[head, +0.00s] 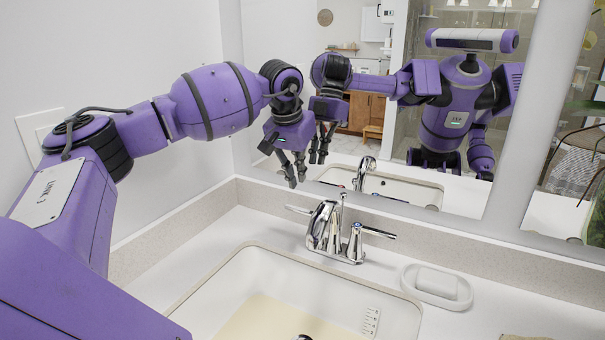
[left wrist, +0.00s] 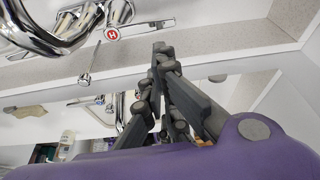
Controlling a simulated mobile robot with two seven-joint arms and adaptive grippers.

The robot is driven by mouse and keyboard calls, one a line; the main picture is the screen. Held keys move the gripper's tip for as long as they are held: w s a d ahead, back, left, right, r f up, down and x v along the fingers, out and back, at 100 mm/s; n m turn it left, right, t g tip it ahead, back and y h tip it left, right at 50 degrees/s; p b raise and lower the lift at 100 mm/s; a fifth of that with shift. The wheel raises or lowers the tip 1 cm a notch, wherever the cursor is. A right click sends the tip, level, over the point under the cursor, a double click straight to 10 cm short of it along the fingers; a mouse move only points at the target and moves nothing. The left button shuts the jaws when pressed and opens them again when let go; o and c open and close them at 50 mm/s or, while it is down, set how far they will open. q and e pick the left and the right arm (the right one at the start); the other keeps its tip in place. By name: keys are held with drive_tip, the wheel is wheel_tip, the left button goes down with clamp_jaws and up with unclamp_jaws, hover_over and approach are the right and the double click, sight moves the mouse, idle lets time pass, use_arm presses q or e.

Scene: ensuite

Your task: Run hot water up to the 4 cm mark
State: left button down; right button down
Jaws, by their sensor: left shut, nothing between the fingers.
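The chrome faucet (head: 322,226) stands behind the sink basin (head: 385,300). Its left lever (head: 299,210) points left; its right lever (head: 378,233) points right. In the left wrist view, the hot handle (left wrist: 112,34) carries a red H and its lever extends toward picture right. A marked scale (head: 371,322) is on the basin's inner wall; its numbers are too small to read. The basin floor looks pale yellow; I cannot tell whether water lies there. No stream shows. My left gripper (head: 297,181) is shut and empty, above and behind the left lever, near the mirror. Its fingers (left wrist: 160,52) touch nothing visible. My right gripper is out of view.
A white soap dish (head: 437,287) with soap stands right of the faucet. A backsplash (head: 262,194) and a large mirror (head: 350,150) close off the back. The mirror shows my reflection. The counter left of the basin is clear.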

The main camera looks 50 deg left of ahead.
use_arm(q)
drive_tip(key=x, duration=0.6)
drive_tip(key=shift+w+f, duration=0.2)
drive_tip(key=shift+f, duration=0.2)
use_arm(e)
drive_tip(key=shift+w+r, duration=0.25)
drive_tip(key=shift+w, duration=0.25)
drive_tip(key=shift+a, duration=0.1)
